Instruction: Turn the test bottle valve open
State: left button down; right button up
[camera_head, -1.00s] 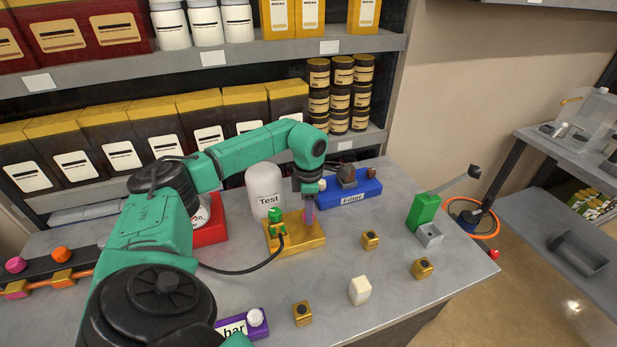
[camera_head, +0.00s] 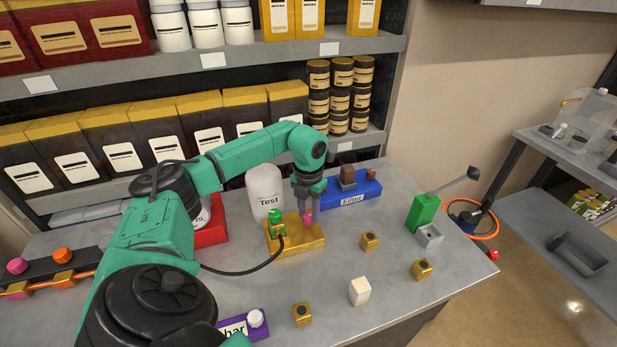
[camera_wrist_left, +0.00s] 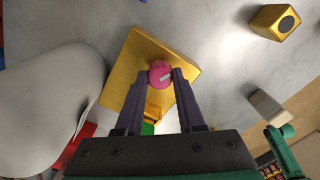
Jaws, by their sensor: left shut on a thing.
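The white test bottle (camera_head: 265,188), labelled "Test", stands behind a gold block (camera_head: 297,243). A green fitting (camera_head: 277,228) with a black hose sits on the block's left part. A pink knob (camera_head: 308,217) sits on the block's right part; it also shows in the left wrist view (camera_wrist_left: 160,73) with a pale mark on its top. My left gripper (camera_head: 306,210) points down over the block. In the left wrist view its two fingers (camera_wrist_left: 161,80) are shut on the pink knob, one on each side. My right gripper is in neither view.
A blue "Filter" block (camera_head: 352,193) stands just right of my left gripper. Small gold blocks (camera_head: 369,241) and a white block (camera_head: 359,291) lie in front. A green box (camera_head: 422,212) stands at the right. Shelves (camera_head: 210,55) rise behind the table.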

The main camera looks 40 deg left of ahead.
pick_arm(q)
jog(key=n, duration=0.5)
jog(key=shift+w+a+r, duration=0.1)
jog(key=shift+r, duration=0.1)
jog(key=shift+n, duration=0.3)
jog(key=c, duration=0.5)
grip_release()
